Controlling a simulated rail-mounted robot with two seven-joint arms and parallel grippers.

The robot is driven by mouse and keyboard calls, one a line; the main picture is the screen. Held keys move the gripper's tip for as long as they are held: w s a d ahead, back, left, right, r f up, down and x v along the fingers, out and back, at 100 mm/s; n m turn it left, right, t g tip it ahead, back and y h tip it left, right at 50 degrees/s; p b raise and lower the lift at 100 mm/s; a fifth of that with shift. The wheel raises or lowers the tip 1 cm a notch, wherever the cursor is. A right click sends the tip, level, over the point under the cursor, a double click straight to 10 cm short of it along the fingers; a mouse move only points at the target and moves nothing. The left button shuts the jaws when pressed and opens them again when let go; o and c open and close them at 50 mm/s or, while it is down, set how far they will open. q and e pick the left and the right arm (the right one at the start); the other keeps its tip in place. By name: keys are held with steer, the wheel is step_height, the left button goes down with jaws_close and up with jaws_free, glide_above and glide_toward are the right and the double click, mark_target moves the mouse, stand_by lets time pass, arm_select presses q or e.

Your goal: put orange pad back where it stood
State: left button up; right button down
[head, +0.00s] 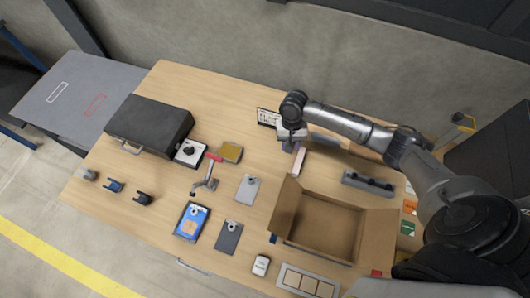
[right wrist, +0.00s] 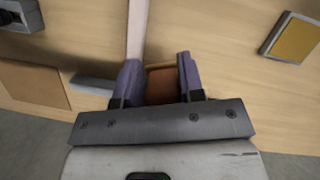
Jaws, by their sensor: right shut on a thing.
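My right gripper (head: 290,146) is over the back middle of the table, pointing down. In the right wrist view its two fingers (right wrist: 157,75) are shut on the orange pad (right wrist: 161,86), which looks brownish orange in shadow. The pad is hidden in the head view by the gripper. I cannot tell whether it touches the table. A pale pink strip (right wrist: 137,28) lies close to the left finger; it also shows in the head view (head: 297,161). My left gripper is in neither view.
A yellow pad in a dark frame (head: 231,152) lies left of the gripper. An open cardboard box (head: 320,232) stands in front, a grey holder (head: 369,184) to the right. A black-and-white panel (head: 267,117) is close behind. The table's back left (head: 200,95) is clear.

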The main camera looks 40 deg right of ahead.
steer(key=w+a+f, duration=0.1)
steer(key=w+a, duration=0.1)
steer(key=w+a+f, duration=0.1)
steer(key=w+f, duration=0.1)
steer(key=w+a+f+b, duration=0.1)
steer(key=w+a+f, duration=0.1)
steer(key=shift+w+a, duration=0.35)
steer(key=shift+w, duration=0.05)
step_height(320, 180, down, 3)
steer(key=shift+f+b, duration=0.2)
steer(key=shift+b, duration=0.2)
steer(key=shift+f, duration=0.35)
steer(key=shift+f, duration=0.1)
steer(key=c, duration=0.7)
jaws_free()
steer(key=shift+c, duration=0.2)
